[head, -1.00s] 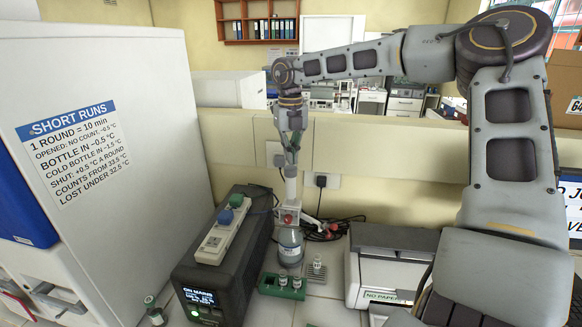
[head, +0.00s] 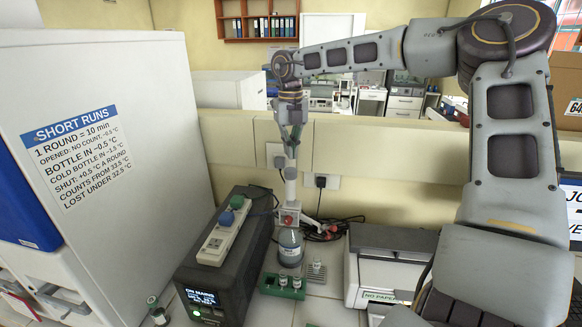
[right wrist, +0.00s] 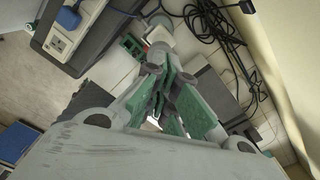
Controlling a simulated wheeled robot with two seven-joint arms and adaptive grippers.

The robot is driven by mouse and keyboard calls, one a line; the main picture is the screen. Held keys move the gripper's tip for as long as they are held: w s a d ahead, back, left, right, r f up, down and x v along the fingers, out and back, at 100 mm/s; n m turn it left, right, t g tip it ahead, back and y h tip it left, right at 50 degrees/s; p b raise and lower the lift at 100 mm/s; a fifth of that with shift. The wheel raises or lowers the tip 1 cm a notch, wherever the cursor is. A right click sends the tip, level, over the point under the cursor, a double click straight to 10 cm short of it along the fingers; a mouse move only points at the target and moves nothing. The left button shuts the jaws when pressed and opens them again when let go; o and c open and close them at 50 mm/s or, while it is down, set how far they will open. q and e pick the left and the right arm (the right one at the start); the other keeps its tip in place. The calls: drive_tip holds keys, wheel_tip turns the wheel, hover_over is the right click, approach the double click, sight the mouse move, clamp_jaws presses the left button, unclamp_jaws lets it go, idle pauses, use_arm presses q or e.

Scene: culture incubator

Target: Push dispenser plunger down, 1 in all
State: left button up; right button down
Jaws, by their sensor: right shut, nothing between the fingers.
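The dispenser is a bottle (head: 290,248) with a grey-blue body and a red-and-white head, standing upright on the bench behind a small green rack. Its white plunger (head: 290,188) rises upright from the head. My right gripper (head: 291,155) points down just above the plunger top, shut and empty. I cannot tell whether its fingertips touch the plunger. In the right wrist view, the green-padded fingers (right wrist: 165,88) are together, with the white dispenser part (right wrist: 160,32) just beyond them. My left gripper is not in view.
A dark power unit (head: 215,275) with a socket strip (head: 224,232) stands left of the bottle. The green rack (head: 268,291) holds small vials. A white printer (head: 390,267) is at right, a large white cabinet (head: 140,170) at left. Black cables (head: 335,230) lie behind.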

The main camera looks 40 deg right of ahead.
drive_tip(key=shift+r+p, duration=1)
drive_tip(key=shift+r, duration=0.75)
drive_tip(key=shift+f, duration=0.1)
